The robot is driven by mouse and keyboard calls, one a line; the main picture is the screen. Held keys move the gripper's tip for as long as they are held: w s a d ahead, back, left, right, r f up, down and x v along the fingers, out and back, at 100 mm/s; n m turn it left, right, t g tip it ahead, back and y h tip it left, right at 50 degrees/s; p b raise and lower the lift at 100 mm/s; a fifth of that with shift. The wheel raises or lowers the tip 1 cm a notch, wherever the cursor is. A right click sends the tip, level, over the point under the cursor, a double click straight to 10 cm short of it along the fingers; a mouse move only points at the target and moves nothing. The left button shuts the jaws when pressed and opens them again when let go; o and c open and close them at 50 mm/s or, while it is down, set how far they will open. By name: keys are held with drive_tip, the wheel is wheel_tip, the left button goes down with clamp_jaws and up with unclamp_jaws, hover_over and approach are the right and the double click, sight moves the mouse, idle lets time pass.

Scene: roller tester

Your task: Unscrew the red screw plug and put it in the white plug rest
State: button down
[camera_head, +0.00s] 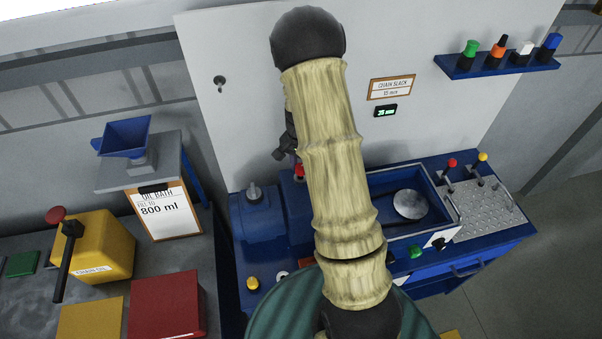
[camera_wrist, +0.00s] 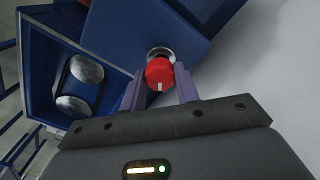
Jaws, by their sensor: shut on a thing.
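The red screw plug (camera_wrist: 159,74) sits at a round metal collar (camera_wrist: 161,53) on the blue housing in the wrist view. It has a white mark on its face. In the head view a small red part of it (camera_head: 299,171) shows beside my arm. My gripper (camera_wrist: 160,80) has its two purple-grey fingers on either side of the plug and is shut on it. I cannot tell how far the plug is threaded. A small white ring (camera_head: 283,276) on the blue bench front may be the white plug rest; my arm partly covers that area.
A blue tray (camera_head: 385,176) with a round metal roller lies right of my arm. Red and yellow levers (camera_head: 452,163) stand beyond it. A yellow can (camera_head: 95,247) and the oil bath stand (camera_head: 140,171) are at left. A white panel (camera_head: 240,120) rises behind.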

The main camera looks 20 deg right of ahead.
drive_tip(key=shift+r, duration=0.1)
drive_tip(key=shift+r+p, duration=1.5)
drive_tip(key=shift+r, duration=0.45)
drive_tip(key=shift+f, duration=0.1)
